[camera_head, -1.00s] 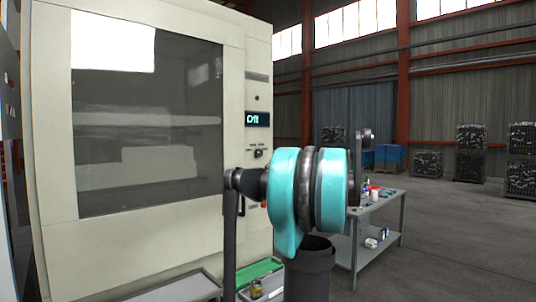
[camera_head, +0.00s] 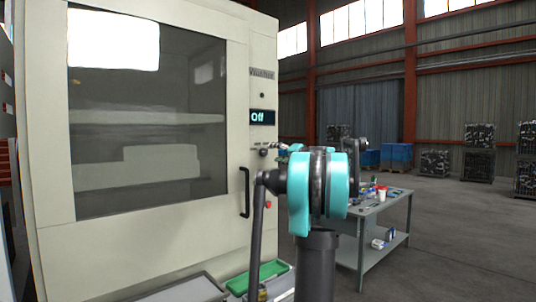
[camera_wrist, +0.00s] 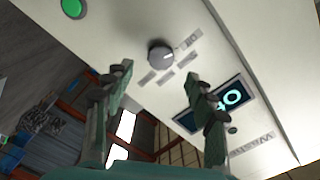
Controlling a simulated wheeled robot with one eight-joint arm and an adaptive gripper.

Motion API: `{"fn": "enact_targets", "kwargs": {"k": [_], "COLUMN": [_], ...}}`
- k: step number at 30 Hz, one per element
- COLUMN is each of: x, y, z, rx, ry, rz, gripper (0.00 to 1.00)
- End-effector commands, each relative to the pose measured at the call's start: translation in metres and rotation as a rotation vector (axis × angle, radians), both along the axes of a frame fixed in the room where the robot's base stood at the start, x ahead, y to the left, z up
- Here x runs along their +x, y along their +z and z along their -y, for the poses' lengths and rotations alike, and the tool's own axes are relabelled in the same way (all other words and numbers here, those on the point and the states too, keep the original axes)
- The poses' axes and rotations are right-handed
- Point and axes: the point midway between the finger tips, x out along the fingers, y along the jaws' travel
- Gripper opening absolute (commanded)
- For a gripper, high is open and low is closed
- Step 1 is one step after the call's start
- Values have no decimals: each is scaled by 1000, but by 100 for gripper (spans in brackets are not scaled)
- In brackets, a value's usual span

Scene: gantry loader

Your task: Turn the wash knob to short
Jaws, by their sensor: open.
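The wash knob (camera_wrist: 160,54) is a round grey dial with a light pointer mark on the machine's pale panel. The pointer is toward the right side of the dial in the wrist view. My gripper (camera_wrist: 160,72) is open, its two fingertips on either side below the knob in the picture, with nothing between them; contact cannot be told. The display (camera_wrist: 225,101) is lit and reads "Off" in the head view (camera_head: 262,117). The knob there (camera_head: 263,152) is small and near my arm, which largely hides my gripper.
A green button (camera_wrist: 73,8) lies beyond the knob. The machine has a large window door (camera_head: 150,120) with a dark handle (camera_head: 244,192) and a red button (camera_head: 268,205). A green tray (camera_head: 262,277) stands below. A grey table (camera_head: 365,213) with small items stands right.

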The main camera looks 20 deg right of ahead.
Motion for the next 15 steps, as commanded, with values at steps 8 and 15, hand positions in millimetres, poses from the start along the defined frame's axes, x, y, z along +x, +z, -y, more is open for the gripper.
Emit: {"fn": "enact_targets", "kwargs": {"k": [8, 15], "x": [41, 53], "y": [0, 0], "z": [-15, -19], "rx": [0, 0], "ry": [1, 0], "rz": [0, 0], "gripper": [56, 56]}}
